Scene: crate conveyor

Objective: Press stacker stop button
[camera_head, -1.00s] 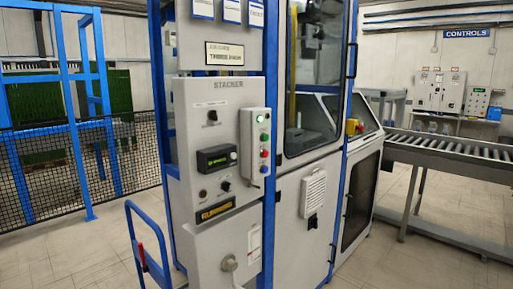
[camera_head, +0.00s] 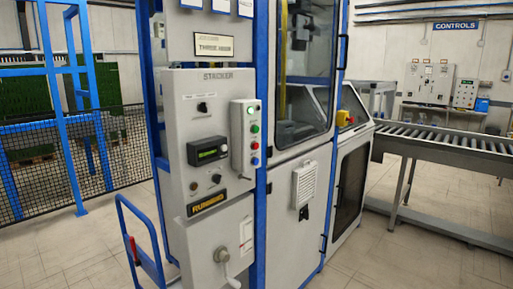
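The stacker panel (camera_head: 184,122) is a grey upright cabinet face marked STACKER, in the left middle of the head view. A light grey button box (camera_head: 236,139) is fixed on its right side, with a column of small round buttons. Which one is the stop button cannot be read, though the red one stands out by colour. The panel also has a dark display (camera_head: 207,150) and small dark knobs. My gripper is not in view.
A yellow and red switch (camera_head: 344,118) sits on the machine's right. A roller conveyor (camera_head: 445,143) runs along the right, and a mesh fence (camera_head: 45,155) along the left. Tiled floor shows between.

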